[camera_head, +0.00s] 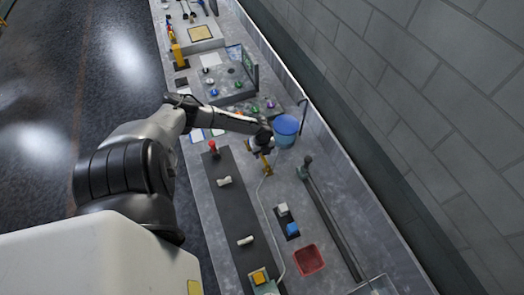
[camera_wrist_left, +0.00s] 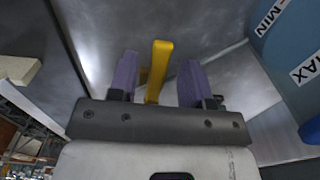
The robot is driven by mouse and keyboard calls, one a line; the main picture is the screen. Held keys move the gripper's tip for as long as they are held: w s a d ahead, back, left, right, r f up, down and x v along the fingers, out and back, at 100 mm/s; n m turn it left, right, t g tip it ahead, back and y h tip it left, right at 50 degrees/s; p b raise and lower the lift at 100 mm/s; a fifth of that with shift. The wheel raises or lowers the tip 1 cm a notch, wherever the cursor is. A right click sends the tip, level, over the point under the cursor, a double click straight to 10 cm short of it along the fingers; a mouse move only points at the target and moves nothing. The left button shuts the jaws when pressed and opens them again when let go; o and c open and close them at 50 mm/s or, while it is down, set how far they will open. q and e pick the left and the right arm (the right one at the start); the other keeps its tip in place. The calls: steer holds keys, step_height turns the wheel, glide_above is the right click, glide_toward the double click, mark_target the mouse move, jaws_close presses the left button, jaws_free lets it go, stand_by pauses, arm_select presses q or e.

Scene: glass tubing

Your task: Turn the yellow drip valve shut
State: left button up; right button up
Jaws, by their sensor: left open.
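The yellow drip valve shows in the left wrist view as an upright yellow handle (camera_wrist_left: 158,70) between two purple fingers. In the head view a small yellow part (camera_head: 267,166) shows just below my left gripper (camera_head: 262,143), beside a pale tube. My left gripper, also in the left wrist view (camera_wrist_left: 158,80), is open, with a finger on each side of the handle. A gap shows on the handle's right; on its left the gap is narrower, and I cannot tell if it touches. The handle's lower end is hidden behind the gripper body. My right gripper is not in view.
A blue bucket (camera_head: 285,130) stands close to the right of my left gripper; its MIN and MAX marks (camera_wrist_left: 285,40) show in the left wrist view. A red-topped item (camera_head: 213,147) and a red bin (camera_head: 309,259) stand on the bench. A wall runs along the right.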

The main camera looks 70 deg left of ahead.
arm_select(q)
step_height(320, 180, up, 14)
stand_by(0.6)
steer(key=shift+f, duration=0.1)
stand_by(0.5)
